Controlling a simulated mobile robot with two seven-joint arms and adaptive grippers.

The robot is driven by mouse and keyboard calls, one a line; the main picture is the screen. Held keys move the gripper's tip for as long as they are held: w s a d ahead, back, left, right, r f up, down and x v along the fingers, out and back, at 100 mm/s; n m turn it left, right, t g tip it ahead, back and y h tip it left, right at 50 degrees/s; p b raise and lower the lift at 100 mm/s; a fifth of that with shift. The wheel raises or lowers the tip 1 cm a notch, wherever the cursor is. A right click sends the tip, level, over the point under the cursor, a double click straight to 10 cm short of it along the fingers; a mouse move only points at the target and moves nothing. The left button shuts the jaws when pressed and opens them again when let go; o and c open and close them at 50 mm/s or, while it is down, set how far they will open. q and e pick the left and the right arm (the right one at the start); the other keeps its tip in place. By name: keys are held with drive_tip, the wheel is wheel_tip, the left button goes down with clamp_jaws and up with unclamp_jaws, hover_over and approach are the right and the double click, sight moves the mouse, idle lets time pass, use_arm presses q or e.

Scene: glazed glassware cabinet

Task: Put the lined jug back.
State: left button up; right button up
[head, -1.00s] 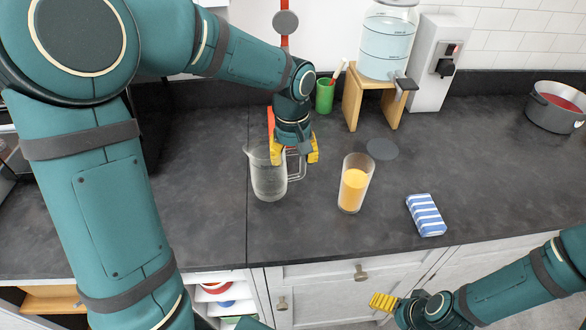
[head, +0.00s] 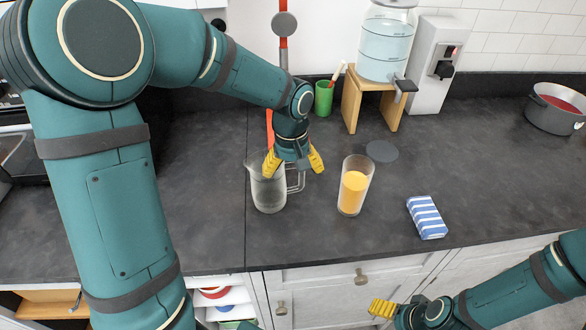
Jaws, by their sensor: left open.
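A clear glass jug (head: 268,194) with a handle (head: 298,180) on its right side stands upright on the dark counter, left of centre. Any lines on it are too faint to make out. My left gripper (head: 294,167) is open just above and around the handle side. One yellow finger overlaps the jug's upper wall and the other is beyond the handle to the right. I cannot tell whether either finger touches it. My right gripper (head: 383,308) is low in front of the counter, away from the jug; its opening is not clear.
A glass of orange drink (head: 353,190) stands right of the jug, near a dark round disc (head: 381,151). A striped blue-white block (head: 427,217) lies further right. A green cup (head: 324,98) and a dispenser on a wooden stand (head: 352,105) are behind. The counter left is clear.

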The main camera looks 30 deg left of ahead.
use_arm(q)
drive_tip(key=shift+r, duration=0.3)
wheel_tip(320, 180, up, 12)
drive_tip(key=p, duration=0.2)
drive_tip(key=shift+a+f+p, duration=0.15)
drive_tip(key=shift+p, duration=0.15)
drive_tip(key=shift+s, duration=0.1)
